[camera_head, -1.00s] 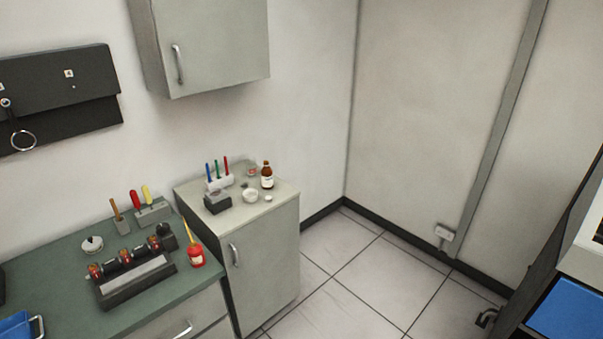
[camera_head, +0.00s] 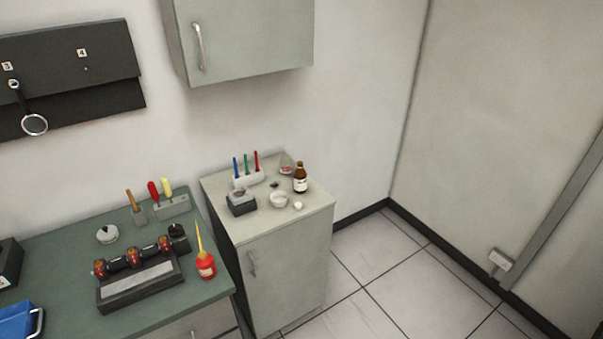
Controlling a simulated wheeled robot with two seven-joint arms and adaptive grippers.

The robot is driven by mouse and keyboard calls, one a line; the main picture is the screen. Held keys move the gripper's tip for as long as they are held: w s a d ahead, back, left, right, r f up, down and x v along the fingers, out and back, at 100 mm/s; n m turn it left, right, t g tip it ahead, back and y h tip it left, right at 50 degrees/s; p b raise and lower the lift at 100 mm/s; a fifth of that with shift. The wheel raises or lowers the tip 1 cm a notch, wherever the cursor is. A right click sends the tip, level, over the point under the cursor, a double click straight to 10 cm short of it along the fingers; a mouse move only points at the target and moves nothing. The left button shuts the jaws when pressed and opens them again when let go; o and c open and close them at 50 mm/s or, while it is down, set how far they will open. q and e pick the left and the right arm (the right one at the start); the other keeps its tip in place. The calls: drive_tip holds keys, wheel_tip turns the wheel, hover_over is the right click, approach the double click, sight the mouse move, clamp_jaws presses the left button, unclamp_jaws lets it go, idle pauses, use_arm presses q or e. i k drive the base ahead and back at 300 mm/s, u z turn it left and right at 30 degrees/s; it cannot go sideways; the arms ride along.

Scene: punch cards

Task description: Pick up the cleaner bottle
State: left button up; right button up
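A small brown bottle with a white label (camera_head: 300,178) stands upright on the top of the light grey cabinet (camera_head: 258,228), towards its right rear; it looks like the cleaner bottle, but its label is too small to read. A red bottle with a long yellow spout (camera_head: 206,265) stands on the green bench top (camera_head: 60,248), at its right edge. Neither of my grippers shows in the head view.
The cabinet top also holds a pen stand (camera_head: 248,177), a dark grey box (camera_head: 241,202), a white bowl (camera_head: 279,199) and a small white cap (camera_head: 298,206). A wall cupboard (camera_head: 245,45) hangs above. Tiled floor (camera_head: 375,275) to the right is clear.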

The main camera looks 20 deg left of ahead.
sight(300, 175)
drive_tip(key=u, duration=0.4)
drive_tip(key=i, duration=0.55)
drive_tip(key=u, duration=0.6)
